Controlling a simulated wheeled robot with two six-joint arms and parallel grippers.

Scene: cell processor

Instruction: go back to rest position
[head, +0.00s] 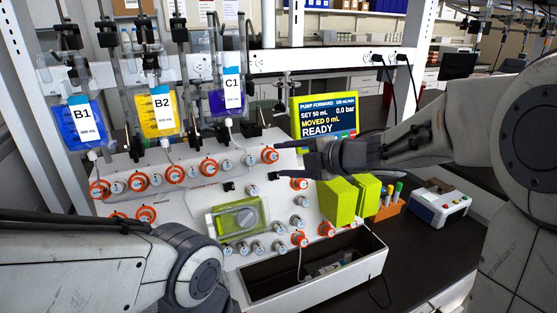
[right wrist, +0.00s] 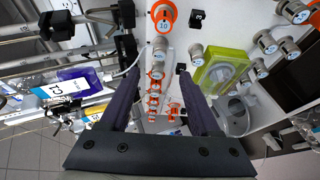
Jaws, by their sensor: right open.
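My right gripper (head: 276,162) reaches in from the right in the head view, in front of the white valve panel (head: 190,203). Its two dark fingers are apart, with nothing between them. In the right wrist view the open fingers (right wrist: 153,70) point toward the panel's row of orange-ringed knobs (right wrist: 154,80). An orange-ringed knob (head: 270,155) lies close to the fingertips in the head view; whether they touch cannot be told. My left arm shows at the lower left, but its gripper is out of view.
Fluid bags B1 (head: 83,120), B2 (head: 162,112) and C1 (head: 229,97) hang above the panel. A pump screen (head: 328,118) reads READY. Green pump blocks (head: 337,201), an orange marker rack (head: 388,211) and a white device (head: 438,203) stand at right.

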